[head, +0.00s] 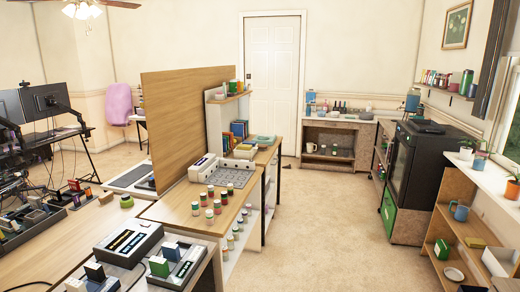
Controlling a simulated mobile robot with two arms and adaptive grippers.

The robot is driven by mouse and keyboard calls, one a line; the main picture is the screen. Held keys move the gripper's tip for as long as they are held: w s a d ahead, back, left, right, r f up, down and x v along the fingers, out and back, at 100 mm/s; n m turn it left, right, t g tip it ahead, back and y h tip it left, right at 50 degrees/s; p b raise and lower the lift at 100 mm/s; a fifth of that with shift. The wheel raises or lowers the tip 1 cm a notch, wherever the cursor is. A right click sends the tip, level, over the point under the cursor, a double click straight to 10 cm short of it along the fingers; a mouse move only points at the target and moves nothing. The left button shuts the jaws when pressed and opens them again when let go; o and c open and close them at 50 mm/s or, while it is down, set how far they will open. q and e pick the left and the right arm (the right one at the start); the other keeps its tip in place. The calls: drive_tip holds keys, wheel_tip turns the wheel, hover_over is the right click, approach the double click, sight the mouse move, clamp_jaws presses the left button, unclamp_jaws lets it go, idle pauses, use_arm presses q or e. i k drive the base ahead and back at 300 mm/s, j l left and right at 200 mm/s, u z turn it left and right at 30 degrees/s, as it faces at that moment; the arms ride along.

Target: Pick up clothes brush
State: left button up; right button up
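I cannot make out a clothes brush anywhere in the head view. Neither of my grippers is in view.
Close by are a wooden table (180,212) with several small jars, a machine (128,243) and a tall wooden panel (187,115). Monitors (45,100) stand at left. Bare carpet (320,225) lies between, towards a white door (272,85).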

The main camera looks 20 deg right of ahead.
sight(261, 147)
drive_tip(key=i+l+z, duration=1)
drive_tip(key=i, duration=0.75)
drive_tip(key=i+z, duration=0.25)
drive_tip(key=i, duration=0.75)
